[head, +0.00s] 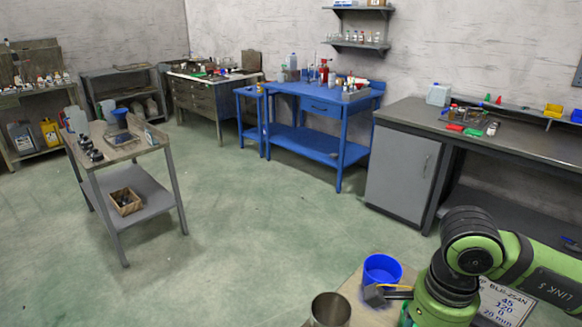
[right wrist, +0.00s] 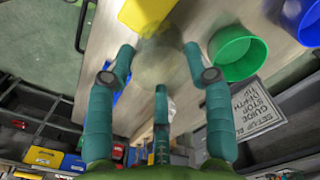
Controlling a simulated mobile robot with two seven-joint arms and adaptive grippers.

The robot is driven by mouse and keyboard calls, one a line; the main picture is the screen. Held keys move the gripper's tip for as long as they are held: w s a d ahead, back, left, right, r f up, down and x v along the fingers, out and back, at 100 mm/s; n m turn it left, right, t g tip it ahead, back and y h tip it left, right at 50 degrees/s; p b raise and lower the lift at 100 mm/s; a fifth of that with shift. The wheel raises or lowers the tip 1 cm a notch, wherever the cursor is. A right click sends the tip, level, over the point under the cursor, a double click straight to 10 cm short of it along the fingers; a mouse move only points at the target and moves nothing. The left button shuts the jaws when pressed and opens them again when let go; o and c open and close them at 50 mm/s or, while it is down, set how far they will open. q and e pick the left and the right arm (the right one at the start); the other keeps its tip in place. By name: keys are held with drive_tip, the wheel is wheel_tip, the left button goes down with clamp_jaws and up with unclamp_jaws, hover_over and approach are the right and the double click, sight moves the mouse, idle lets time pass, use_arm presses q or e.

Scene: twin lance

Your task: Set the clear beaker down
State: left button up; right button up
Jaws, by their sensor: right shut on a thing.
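The clear beaker (right wrist: 156,62) shows in the right wrist view as a faint, see-through shape between my right gripper's fingers. My right gripper (right wrist: 160,72) has its teal fingers closed around it, above a light wooden tabletop (right wrist: 106,30). I cannot tell whether the beaker's base touches the top. In the head view my green right arm comes in at the lower right; I cannot make out the beaker there. My left gripper is in neither view.
Close by are a green cup (right wrist: 238,56), a blue cup (head: 382,268), a yellow container (right wrist: 146,12) and a printed sign (right wrist: 256,106). A metal cup (head: 330,310) stands at the head view's bottom edge.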

drive_tip(key=w+a+f+n, duration=0.2)
drive_tip(key=w+a+n, duration=0.2)
drive_tip(key=n, duration=1.1)
drive_tip(key=shift+a+f, duration=0.35)
drive_tip(key=shift+a, duration=0.2)
